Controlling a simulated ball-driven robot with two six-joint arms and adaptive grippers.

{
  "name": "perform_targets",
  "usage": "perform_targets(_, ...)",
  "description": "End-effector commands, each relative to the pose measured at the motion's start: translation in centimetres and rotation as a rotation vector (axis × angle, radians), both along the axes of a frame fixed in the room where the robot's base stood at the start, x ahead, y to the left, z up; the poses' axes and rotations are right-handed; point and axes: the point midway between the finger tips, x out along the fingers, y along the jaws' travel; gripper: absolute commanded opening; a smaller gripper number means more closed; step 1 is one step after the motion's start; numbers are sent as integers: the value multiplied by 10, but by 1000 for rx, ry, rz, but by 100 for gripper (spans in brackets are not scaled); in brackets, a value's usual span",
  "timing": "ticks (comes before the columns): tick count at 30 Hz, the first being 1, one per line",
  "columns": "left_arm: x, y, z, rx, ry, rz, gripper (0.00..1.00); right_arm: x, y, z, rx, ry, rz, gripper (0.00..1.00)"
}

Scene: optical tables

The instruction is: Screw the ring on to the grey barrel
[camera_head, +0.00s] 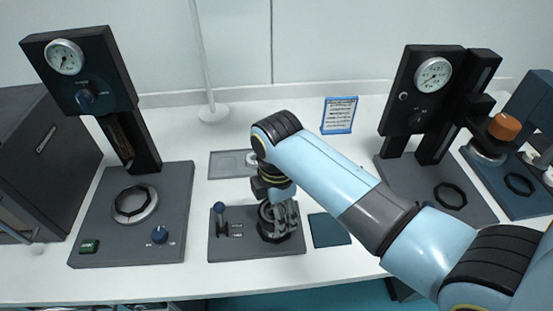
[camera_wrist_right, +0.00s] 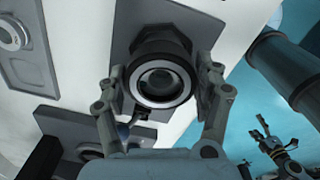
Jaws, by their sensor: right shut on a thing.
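My right gripper (camera_head: 279,222) reaches down over a dark fixture plate (camera_head: 235,250) at the table's front middle. In the right wrist view its two fingers (camera_wrist_right: 162,98) are on either side of a ring (camera_wrist_right: 160,103) with a bright rim and dark opening, and it is shut on this ring. A dark, faceted body, seemingly the barrel (camera_wrist_right: 160,45), shows directly behind the ring; whether the threads engage cannot be told. In the head view the fingers hide most of this. My left gripper (camera_wrist_right: 263,131) shows only in the wrist view, open and empty over the blue floor.
A blue-knobbed lever (camera_head: 219,208) stands left on the plate. A dark blue pad (camera_head: 330,230) lies right of it, and a grey tray (camera_head: 226,164) behind. Gauge stands rise at left (camera_head: 90,80) and right (camera_head: 425,85). A metal post (camera_head: 203,60) stands at the back.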

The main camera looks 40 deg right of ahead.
Motion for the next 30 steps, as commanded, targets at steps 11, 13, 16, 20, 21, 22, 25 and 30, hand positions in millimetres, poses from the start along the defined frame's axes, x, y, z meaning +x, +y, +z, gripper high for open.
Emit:
perform_targets(11,0,0,0,0,0,0,93,0,0,-4,0,1,0,41)
perform_targets(13,0,0,0,0,0,0,93,0,0,-3,0,0,0,41)
perform_targets(16,0,0,0,0,0,0,93,0,0,-3,0,0,-9,41)
perform_targets(20,0,0,0,0,0,0,93,0,0,-3,0,0,-151,41)
perform_targets(21,0,0,0,0,0,0,93,0,0,-3,-1,0,-226,41)
perform_targets(22,0,0,0,0,0,0,93,0,0,-3,0,0,-285,41)
perform_targets(25,0,0,0,0,0,0,93,1,0,-3,0,-1,-478,41)
perform_targets(30,0,0,0,0,0,0,93,1,-1,-3,0,-4,-805,41)
